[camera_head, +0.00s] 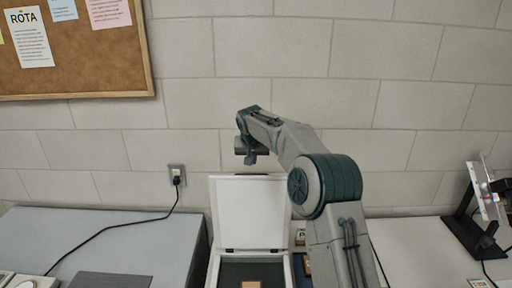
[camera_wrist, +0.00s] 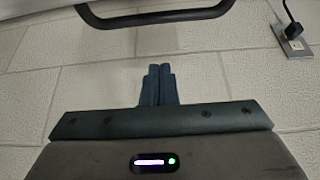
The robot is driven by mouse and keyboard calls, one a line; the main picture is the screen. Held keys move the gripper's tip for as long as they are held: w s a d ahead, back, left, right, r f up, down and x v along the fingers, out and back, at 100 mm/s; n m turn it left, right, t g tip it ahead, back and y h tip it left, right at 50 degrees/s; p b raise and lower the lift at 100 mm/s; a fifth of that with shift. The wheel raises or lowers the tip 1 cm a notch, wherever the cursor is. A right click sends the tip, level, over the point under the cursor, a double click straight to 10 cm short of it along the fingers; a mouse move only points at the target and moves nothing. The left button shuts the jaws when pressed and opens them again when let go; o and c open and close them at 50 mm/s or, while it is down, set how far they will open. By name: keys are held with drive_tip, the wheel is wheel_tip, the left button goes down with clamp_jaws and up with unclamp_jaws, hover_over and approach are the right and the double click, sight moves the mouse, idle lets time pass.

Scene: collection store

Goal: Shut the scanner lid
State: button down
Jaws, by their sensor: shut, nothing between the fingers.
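The scanner (camera_head: 213,268) stands on the bench at the bottom centre of the head view, with a dark bed and a small tan item (camera_head: 250,284) lying on it. Its white lid (camera_head: 249,212) stands open, about upright. My gripper (camera_head: 250,160) is above the lid's top edge in the head view, near the wall. In the wrist view my gripper's fingers (camera_wrist: 157,84) are together with nothing between them. A dark curved bar (camera_wrist: 155,18) crosses the top of the wrist view, apart from the fingertips; I cannot tell for sure what it belongs to.
A wall socket (camera_head: 177,174) with a plugged cable is left of the scanner. A grey surface (camera_head: 125,240) lies at left, with a dark flat item (camera_head: 110,280). A black stand (camera_head: 470,225) holding a clear plate is at right. A corkboard (camera_head: 80,60) hangs upper left.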

drive_tip(key=shift+s+f+p, duration=0.2)
drive_tip(key=shift+s+f, duration=0.1)
drive_tip(key=shift+s, duration=0.65)
drive_tip(key=shift+s+f+p, duration=0.15)
drive_tip(key=shift+s+f, duration=0.15)
drive_tip(key=shift+s, duration=0.6)
